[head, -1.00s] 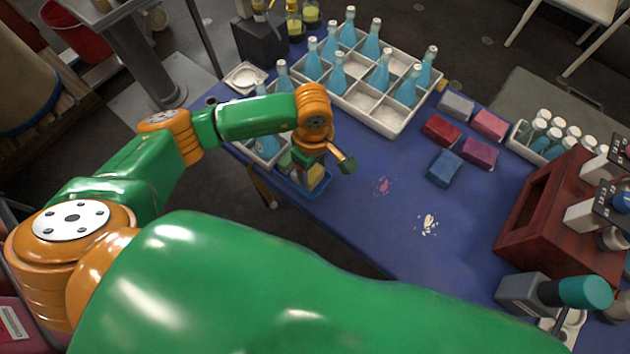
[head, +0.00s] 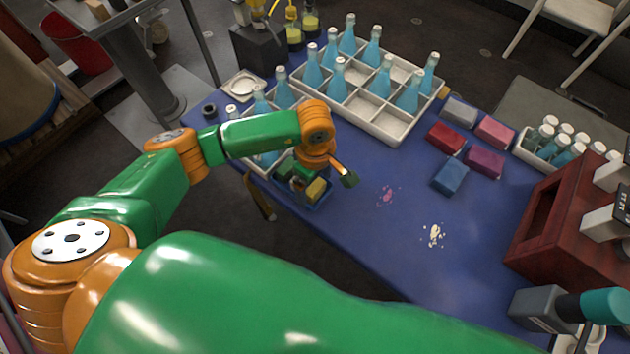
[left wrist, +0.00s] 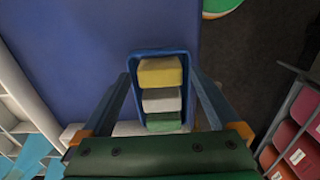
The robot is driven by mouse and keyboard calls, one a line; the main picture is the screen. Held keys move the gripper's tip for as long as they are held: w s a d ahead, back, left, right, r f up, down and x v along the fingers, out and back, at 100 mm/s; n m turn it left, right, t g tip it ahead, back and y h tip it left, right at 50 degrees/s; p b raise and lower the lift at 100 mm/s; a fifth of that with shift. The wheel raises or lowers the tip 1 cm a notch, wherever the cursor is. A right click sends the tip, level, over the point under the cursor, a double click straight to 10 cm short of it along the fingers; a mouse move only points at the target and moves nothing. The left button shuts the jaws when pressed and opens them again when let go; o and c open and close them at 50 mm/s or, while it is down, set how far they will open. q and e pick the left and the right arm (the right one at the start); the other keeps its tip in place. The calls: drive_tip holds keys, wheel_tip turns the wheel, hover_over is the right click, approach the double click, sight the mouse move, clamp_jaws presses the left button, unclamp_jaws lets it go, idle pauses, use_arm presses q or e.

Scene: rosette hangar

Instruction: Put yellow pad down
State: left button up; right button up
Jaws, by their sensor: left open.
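The yellow pad (head: 317,189) lies in a small blue tray (head: 324,204) at the near left edge of the blue table. In the left wrist view the yellow pad (left wrist: 160,71) sits at the tray's top end, in a row with a whitish pad (left wrist: 161,100) and a green pad (left wrist: 163,122). My left gripper (head: 308,197) is over the tray, its fingers wide open. In the left wrist view the fingers (left wrist: 161,69) stand on either side of the tray, apart from the yellow pad. My right gripper is out of view.
A white divided crate (head: 392,125) with blue bottles stands behind the gripper. Several coloured pads, among them a blue pad (head: 450,176), lie to the right. A dark red box (head: 580,230) stands far right.

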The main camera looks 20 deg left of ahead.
sight(315, 188)
use_arm(q)
drive_tip(key=shift+r, duration=0.3)
wheel_tip(315, 188, up, 12)
drive_tip(key=shift+f, duration=0.15)
drive_tip(key=shift+f, duration=0.1)
